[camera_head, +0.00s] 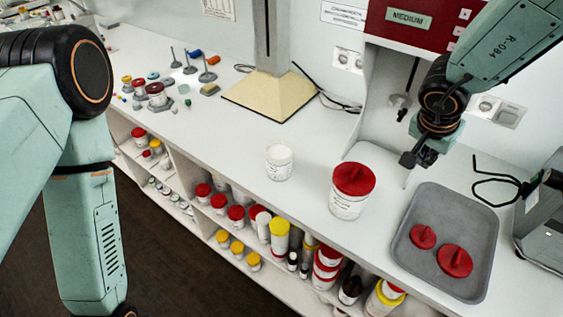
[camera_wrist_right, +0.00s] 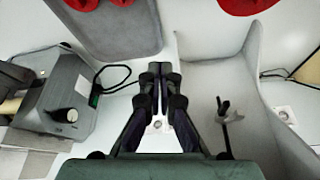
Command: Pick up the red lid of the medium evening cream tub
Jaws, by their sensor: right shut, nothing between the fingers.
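A white tub (camera_head: 346,205) with a red lid (camera_head: 354,178) on it stands upright on the white counter. A smaller white tub (camera_head: 279,163) without a red lid stands to its left. Two loose red lids, a smaller one (camera_head: 423,237) and a larger one (camera_head: 456,261), lie on the grey tray. I cannot read which tub is the evening cream. My right gripper (camera_head: 411,160) is shut and empty above the counter, behind the tray and right of the lidded tub. It also shows in the right wrist view (camera_wrist_right: 160,68). My left gripper is out of view.
The grey tray (camera_head: 404,247) lies at the counter's right, beside a grey device (camera_head: 543,215). Shelves below hold several tubs. The counter between the small tub and the back-left items is clear.

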